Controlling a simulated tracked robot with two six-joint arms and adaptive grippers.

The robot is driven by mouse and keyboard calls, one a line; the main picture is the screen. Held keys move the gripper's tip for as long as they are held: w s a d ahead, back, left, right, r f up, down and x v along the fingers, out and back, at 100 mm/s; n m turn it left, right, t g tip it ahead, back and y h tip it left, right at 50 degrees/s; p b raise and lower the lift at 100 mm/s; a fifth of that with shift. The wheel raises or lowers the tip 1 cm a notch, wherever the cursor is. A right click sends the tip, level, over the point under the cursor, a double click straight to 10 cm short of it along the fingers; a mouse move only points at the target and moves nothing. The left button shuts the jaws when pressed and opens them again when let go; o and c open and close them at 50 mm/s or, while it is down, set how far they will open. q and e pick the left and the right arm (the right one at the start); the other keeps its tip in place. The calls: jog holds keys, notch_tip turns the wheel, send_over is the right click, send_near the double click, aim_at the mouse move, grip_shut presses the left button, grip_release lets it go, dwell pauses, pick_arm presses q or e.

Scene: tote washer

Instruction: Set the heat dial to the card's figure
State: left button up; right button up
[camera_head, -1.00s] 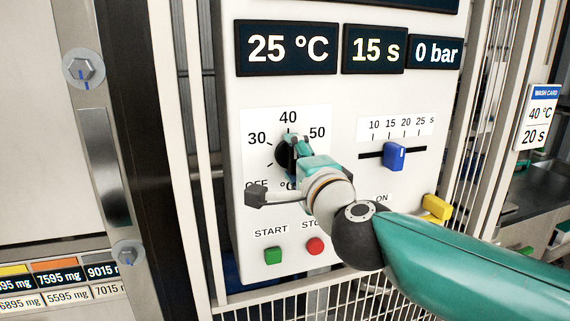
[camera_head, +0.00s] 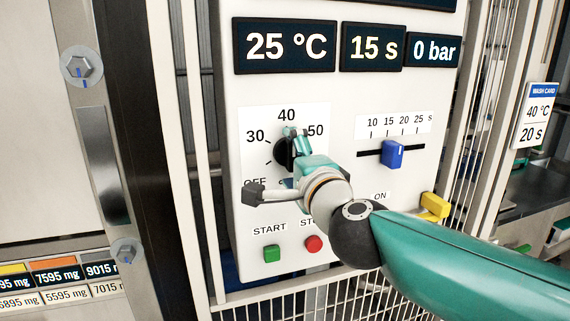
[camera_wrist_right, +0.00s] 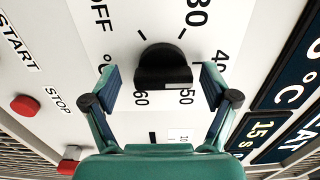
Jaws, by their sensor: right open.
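The heat dial (camera_head: 283,154) is a round black knob on the white panel, ringed by OFF, 30, 40 and 50; 60 also shows in the right wrist view. In that view the knob (camera_wrist_right: 163,67) carries a pale mark on the side towards 50. My right gripper (camera_head: 297,138) is at the dial and hides part of it. Its fingers (camera_wrist_right: 162,85) are open, one on either side of the knob, with visible gaps. The wash card (camera_head: 537,116) reads 40 °C and 20 s. The temperature display (camera_head: 285,46) reads 25 °C. My left gripper is out of view.
Below are a green START button (camera_head: 271,253) and a red STOP button (camera_head: 313,243). A yellow handle (camera_head: 434,206) sticks out at the panel's lower right. Displays read 15 s and 0 bar.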

jog(key=v, duration=1.2)
jog(key=shift+d, duration=0.1)
